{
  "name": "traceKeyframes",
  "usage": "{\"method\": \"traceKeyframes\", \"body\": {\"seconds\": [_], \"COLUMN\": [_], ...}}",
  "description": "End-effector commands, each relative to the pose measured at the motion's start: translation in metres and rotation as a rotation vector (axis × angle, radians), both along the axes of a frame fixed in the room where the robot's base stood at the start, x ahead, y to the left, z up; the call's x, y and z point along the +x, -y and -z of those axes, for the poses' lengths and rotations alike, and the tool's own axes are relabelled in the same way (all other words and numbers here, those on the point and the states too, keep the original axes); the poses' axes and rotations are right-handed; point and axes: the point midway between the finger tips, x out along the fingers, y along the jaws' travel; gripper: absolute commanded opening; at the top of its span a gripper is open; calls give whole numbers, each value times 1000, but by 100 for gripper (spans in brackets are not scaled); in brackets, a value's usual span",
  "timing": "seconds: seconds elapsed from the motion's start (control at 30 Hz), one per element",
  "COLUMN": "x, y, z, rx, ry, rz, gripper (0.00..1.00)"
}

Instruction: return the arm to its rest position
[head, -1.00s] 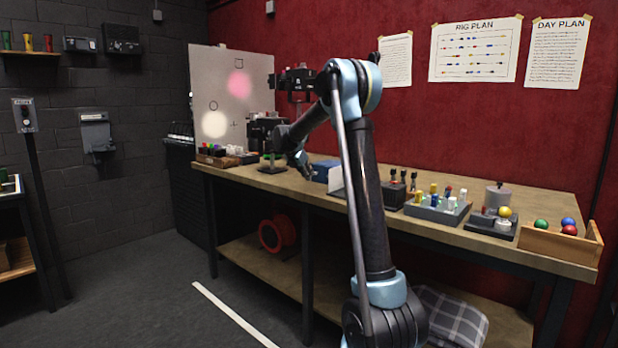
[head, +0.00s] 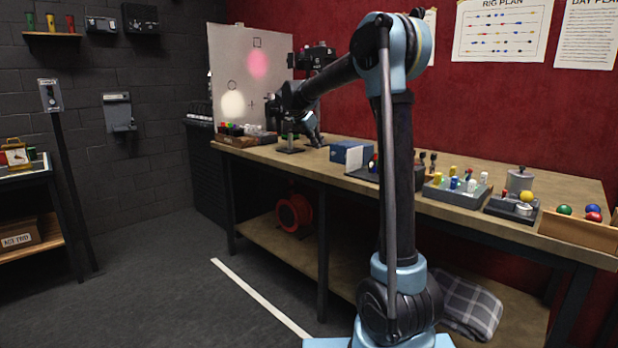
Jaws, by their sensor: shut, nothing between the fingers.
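My gripper (head: 313,130) is at the end of my raised arm, over the far left part of the workbench (head: 455,207). It is small and dark in this view, and points down and to the right. Its fingers are shut with nothing held. Just left of it stands a small stand with a dark flat base (head: 290,150). I cannot tell whether the gripper touches the stand. My arm's upright link covers the middle of the bench.
A blue box (head: 347,150) with a white card is right of the gripper. A grey tray (head: 450,195) and a wooden box with coloured balls (head: 570,230) stand further right. A white board (head: 225,60) stands behind. Open floor (head: 170,290) lies at left.

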Motion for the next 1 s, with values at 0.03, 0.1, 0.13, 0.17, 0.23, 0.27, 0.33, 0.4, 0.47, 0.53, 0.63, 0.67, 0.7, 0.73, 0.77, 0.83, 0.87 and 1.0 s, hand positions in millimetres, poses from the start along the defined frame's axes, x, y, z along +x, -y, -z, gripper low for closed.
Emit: {"method": "traceKeyframes", "body": {"seconds": [0.03, 0.1, 0.13, 0.17, 0.23, 0.27, 0.33, 0.4, 0.47, 0.53, 0.63, 0.67, 0.7, 0.73, 0.77, 0.83, 0.87, 1.0], "x": [-15, -36, -45, -55, -76, -86, -108, -131, -150, -172, -205, -215, -228, -238, -247, -270, -280, -323], "y": [13, 28, 34, 40, 53, 58, 71, 82, 91, 102, 114, 118, 122, 125, 128, 134, 136, 145], "z": [0, 2, 3, 4, 8, 9, 14, 20, 25, 32, 43, 47, 52, 56, 60, 71, 75, 99], "rx": [33, 88, 113, 137, 191, 213, 266, 317, 360, 410, 478, 497, 523, 543, 562, 606, 625, 708], "ry": [10, 30, 37, 45, 64, 71, 88, 105, 120, 138, 160, 167, 176, 183, 190, 206, 212, 242], "rz": [45, 118, 151, 184, 259, 292, 370, 448, 516, 597, 712, 747, 794, 829, 864, 947, 983, 1152], "gripper": [0, 0, 0, 0, 0, 0, 0, 0, 0, 0, 0, 0, 0, 0, 0, 0, 0, 0]}}
